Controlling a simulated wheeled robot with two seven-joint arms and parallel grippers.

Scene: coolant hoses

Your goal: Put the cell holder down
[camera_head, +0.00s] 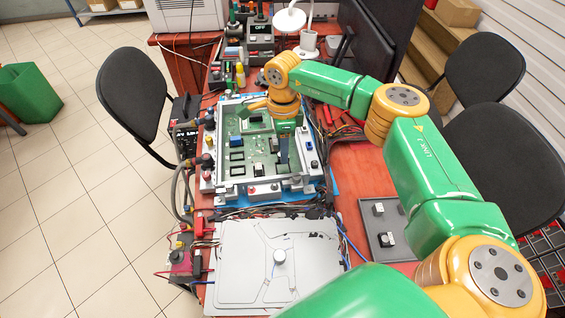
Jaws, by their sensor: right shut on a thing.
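My right arm reaches in from the lower right, and its gripper (284,150) points down over the green circuit board (262,158). The gripper is shut on the cell holder, which is too small and too covered by the gripper to make out clearly. The board lies in an open grey metal housing (232,187) on the red table. I cannot tell whether the held piece touches the board. My left gripper is not in view.
A grey cover plate (240,262) with a round knob lies in front of the housing. Cables and connectors crowd both sides. A dark tray (384,225) with small parts sits at the right. A box marked OFF (260,38) stands behind. Black chairs (132,92) flank the table.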

